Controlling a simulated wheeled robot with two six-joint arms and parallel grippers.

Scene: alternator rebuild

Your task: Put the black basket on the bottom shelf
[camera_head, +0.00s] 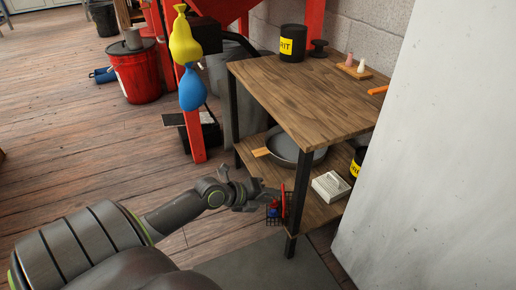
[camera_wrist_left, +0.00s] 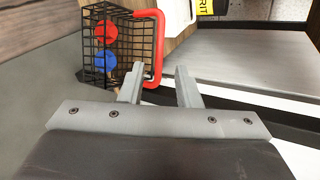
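The black wire basket (camera_head: 274,214) has a red handle and shows at the front edge of the wooden bottom shelf (camera_head: 322,211), near the front leg; I cannot tell whether it rests on the shelf. In the left wrist view the basket (camera_wrist_left: 112,42) holds a red ball (camera_wrist_left: 104,32) and a blue ball (camera_wrist_left: 106,60). My left gripper (camera_head: 268,198) is at the basket's handle. In the wrist view its fingers (camera_wrist_left: 160,70) stand apart, with the lower part of the red handle (camera_wrist_left: 156,45) between or just beyond them. My right gripper is out of view.
The bottom shelf also holds a grey pan (camera_head: 297,152), a white box (camera_head: 330,186) and a black can with a yellow label (camera_head: 357,163). The tabletop (camera_head: 300,88) overhangs it. A white panel (camera_head: 440,160) stands close on the right.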

